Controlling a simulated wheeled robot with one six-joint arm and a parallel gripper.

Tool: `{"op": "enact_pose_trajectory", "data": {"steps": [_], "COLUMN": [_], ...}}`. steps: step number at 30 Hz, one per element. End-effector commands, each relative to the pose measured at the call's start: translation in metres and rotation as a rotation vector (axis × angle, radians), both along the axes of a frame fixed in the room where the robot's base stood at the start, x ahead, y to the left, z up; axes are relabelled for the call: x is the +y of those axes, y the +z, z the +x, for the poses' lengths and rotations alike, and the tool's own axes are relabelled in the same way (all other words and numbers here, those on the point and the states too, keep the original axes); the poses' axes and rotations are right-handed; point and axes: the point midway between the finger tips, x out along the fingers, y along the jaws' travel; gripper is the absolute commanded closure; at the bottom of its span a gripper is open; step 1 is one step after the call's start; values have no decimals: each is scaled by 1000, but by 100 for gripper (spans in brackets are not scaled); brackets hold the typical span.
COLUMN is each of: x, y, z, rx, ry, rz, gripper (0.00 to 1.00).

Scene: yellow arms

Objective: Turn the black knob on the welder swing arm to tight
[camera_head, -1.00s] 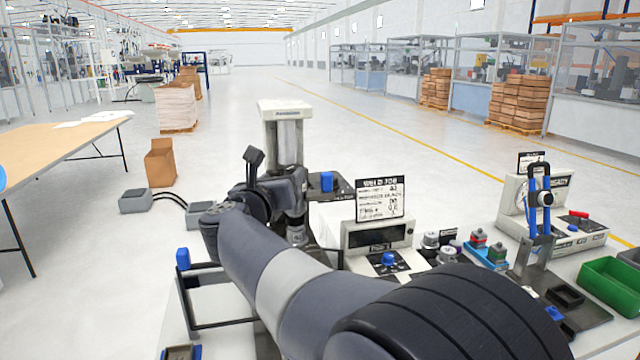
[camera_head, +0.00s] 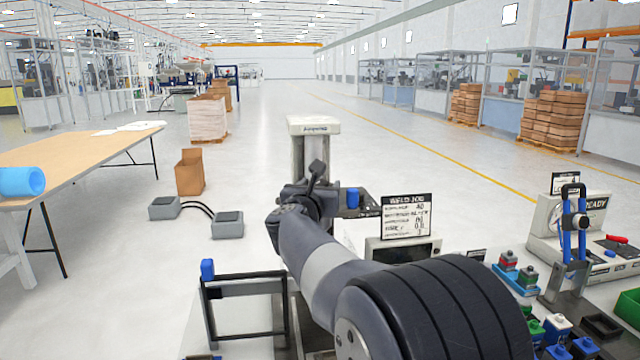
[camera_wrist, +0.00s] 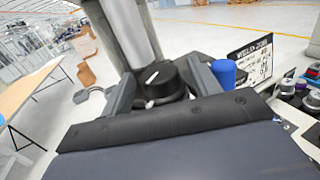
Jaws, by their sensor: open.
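The welder (camera_head: 313,150) is a pale upright column with a dark swing arm, straight ahead in the head view. In the wrist view, its column (camera_wrist: 130,30) rises behind the black knob (camera_wrist: 160,84). The knob is round and dark with a small pale mark on top. My gripper (camera_wrist: 161,74) is open, with one grey finger on either side of the knob. I cannot tell whether the fingers touch it. In the head view, my gripper (camera_head: 308,195) is at the welder's front, and my arm and hand hide the knob.
A blue cylinder (camera_wrist: 224,72) stands just right of my right finger. A weld job sign (camera_head: 407,217) stands right of the welder. A black frame with a blue cap (camera_head: 207,269) stands in front to the left. Grey pedals (camera_head: 228,224) lie on the floor.

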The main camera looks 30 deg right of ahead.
Motion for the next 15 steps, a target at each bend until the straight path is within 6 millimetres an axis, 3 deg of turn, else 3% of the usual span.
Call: {"op": "enact_pose_trajectory", "data": {"steps": [12, 15], "x": [-6, -6], "y": [0, 0], "z": [8, 7], "rx": [0, 0], "ry": [0, 0], "rz": [0, 0], "gripper": [41, 48]}}
